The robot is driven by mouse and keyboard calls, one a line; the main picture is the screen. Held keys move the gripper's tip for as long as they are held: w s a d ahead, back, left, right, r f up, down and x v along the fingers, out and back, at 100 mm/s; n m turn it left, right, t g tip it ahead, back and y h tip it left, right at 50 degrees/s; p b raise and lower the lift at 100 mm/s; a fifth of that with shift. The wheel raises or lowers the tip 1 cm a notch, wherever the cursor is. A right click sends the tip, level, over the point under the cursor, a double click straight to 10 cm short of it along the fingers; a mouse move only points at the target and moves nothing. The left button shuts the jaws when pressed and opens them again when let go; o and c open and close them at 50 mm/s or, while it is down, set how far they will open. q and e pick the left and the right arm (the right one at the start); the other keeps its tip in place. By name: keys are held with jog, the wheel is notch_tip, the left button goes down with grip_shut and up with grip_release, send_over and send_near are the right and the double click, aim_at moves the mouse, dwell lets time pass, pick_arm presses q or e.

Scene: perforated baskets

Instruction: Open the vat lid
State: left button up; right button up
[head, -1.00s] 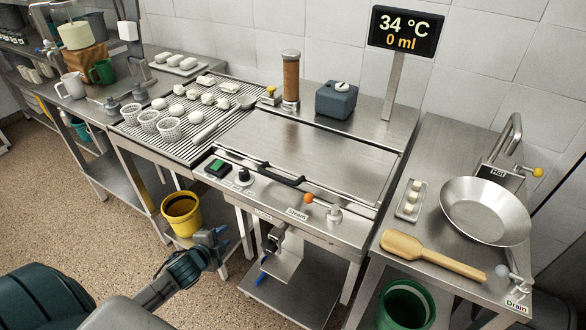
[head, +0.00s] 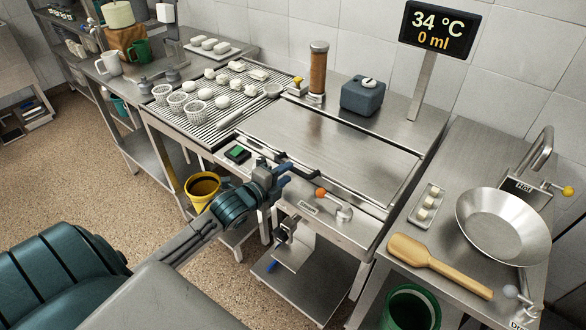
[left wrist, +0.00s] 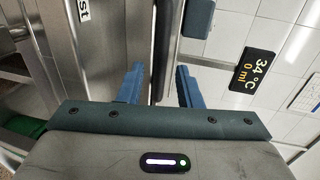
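The vat's flat steel lid (head: 325,148) lies closed and level on the counter. Its black handle (head: 302,163) runs along the front edge, and my left gripper partly hides it. My right gripper is not in view.
An orange-knobbed valve (head: 321,193) sits just right of my gripper. A green switch (head: 237,153) is to its left. The display (head: 438,30) reads 34 °C and 0 ml. A blue-grey box (head: 363,97) stands behind the lid. A steel pan (head: 503,224) and wooden paddle (head: 438,265) lie right.

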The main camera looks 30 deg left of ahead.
aim_at(291, 170)
pick_arm(q)
jog(key=shift+x, duration=2.05)
grip_shut()
